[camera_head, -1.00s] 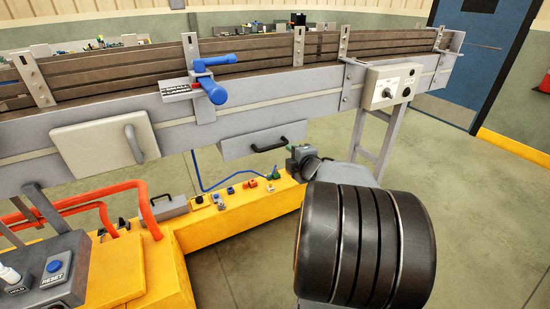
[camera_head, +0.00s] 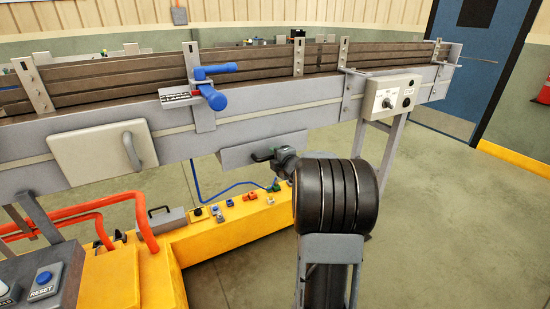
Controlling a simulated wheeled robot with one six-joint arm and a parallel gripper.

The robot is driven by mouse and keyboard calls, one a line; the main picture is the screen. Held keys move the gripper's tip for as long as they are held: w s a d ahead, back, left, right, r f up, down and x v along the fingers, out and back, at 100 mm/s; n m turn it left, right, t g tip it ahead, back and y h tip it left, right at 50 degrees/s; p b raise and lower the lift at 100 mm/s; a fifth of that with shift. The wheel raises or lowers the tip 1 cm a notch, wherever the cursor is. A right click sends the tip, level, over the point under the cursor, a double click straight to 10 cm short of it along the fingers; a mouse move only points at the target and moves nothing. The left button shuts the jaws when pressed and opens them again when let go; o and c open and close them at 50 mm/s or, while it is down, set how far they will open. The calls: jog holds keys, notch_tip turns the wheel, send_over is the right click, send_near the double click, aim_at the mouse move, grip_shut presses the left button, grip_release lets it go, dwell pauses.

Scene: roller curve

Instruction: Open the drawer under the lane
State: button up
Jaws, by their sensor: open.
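The grey drawer (camera_head: 238,153) hangs under the lane (camera_head: 120,115), left of my arm, and it looks shut. Its dark handle is largely hidden by my gripper (camera_head: 262,156), which is at the right part of the drawer front. The gripper is open. I cannot tell whether its fingers are around the handle, touching it or just in front of it.
A pale panel with a grey handle (camera_head: 103,153) is on the lane's side at left. A blue clamp lever (camera_head: 213,98) sticks out above the drawer. A control box (camera_head: 393,95) is at right. My yellow base deck carries small parts below.

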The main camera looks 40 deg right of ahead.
jog(key=shift+w+f, duration=0.1)
jog(key=shift+w, duration=0.3)
jog(key=shift+c, duration=0.3)
grip_shut()
